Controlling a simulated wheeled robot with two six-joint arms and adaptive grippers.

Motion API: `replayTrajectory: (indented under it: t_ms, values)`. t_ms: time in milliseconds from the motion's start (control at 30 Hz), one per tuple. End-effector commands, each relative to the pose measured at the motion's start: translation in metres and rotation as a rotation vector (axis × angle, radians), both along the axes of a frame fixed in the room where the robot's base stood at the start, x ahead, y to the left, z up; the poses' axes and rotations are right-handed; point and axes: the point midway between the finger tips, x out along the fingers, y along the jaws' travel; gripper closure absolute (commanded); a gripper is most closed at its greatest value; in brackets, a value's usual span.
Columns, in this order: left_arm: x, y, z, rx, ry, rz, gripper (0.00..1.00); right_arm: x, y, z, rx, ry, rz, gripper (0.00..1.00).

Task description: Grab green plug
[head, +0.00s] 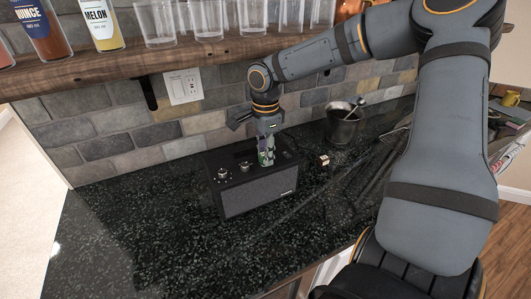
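My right gripper (266,147) reaches down from above onto the top of a black speaker box (258,192) on the counter. A small patch of green, which may be the green plug (262,158), shows at its fingertips, with bits of purple and white beside it. The fingers cover most of it, and it is too small to tell whether they are closed on it or only around it. My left gripper is not in view.
Knobs (222,173) stand on the speaker's top left. To its right are a small cube (324,160) and a dark metal bucket (344,122). A wooden shelf (150,62) with glasses and bottles hangs above. The counter (130,235) at left is clear.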

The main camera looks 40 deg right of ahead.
Motion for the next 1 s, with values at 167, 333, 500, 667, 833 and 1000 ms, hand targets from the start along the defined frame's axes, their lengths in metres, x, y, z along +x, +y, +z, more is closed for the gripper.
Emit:
replayTrajectory:
  t_ms: [167, 333, 500, 667, 833, 1000]
  values:
    - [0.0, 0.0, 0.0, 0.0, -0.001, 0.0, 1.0, 0.0, 0.0, 0.0, -0.001, 0.001, 0.001, 1.0]
    - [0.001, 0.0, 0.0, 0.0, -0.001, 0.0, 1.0, 0.0, 0.0, 0.0, -0.001, 0.001, 0.001, 1.0]
    - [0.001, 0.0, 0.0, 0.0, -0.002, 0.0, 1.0, 0.0, 0.0, 0.006, 0.0, -0.001, 0.0, 1.0]
    - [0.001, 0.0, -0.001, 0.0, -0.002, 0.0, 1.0, 0.001, 0.0, 0.029, -0.003, -0.004, 0.0, 1.0]
    - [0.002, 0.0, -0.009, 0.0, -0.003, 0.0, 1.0, -0.022, 0.024, 0.071, -0.005, -0.007, 0.003, 1.0]
    - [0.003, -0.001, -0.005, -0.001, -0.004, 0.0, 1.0, -0.056, 0.06, 0.109, -0.006, -0.001, 0.004, 1.0]
